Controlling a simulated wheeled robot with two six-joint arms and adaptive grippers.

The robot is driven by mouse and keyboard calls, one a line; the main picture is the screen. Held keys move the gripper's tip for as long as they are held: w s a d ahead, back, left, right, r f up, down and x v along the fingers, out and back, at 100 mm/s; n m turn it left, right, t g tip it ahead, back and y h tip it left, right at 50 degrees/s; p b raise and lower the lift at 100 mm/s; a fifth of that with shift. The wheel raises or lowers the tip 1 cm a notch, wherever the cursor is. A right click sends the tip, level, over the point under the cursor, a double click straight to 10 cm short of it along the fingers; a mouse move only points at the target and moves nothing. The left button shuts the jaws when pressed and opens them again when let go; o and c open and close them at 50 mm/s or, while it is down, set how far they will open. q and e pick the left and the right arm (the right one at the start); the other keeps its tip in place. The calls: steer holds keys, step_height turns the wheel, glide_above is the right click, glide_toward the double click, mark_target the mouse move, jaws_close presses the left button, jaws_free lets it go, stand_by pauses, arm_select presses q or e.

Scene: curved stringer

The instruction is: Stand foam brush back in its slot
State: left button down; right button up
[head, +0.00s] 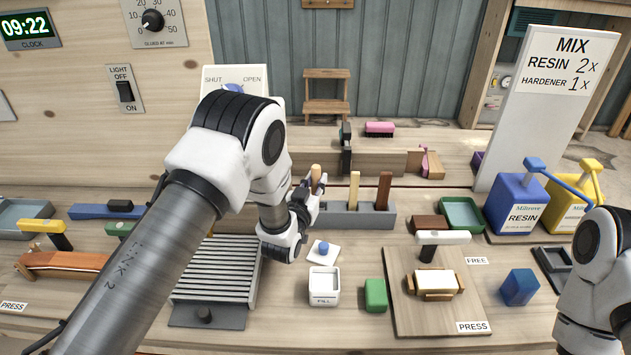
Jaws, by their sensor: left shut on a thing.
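My left gripper (314,190) is shut on a light wooden handle, the foam brush (316,175), which stands about upright in the head view. Its lower end is hidden behind the fingers, so I cannot tell whether it is inside a slot or above it. The grey slotted holder (345,219) is just behind and to the right of the gripper. A pale wooden handle (354,186) and a dark brown handle (384,188) stand upright in it. My right arm shows at the right edge, but its fingertips are out of view.
A white FILL cup (324,287), a white lid with a blue knob (323,251) and a green block (375,295) are in front of the holder. A wooden press board (455,312) lies to the right. A slatted grey rack (212,283) is at left.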

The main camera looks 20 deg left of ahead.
mark_target(316, 167)
arm_select(q)
steer(key=shift+f+b, duration=0.8)
steer(key=shift+f, duration=0.2)
steer(key=shift+c, duration=1.9)
jaws_free()
steer(key=shift+r, duration=0.1)
steer(key=shift+r+p, duration=2.6)
steer(key=shift+r, duration=1.8)
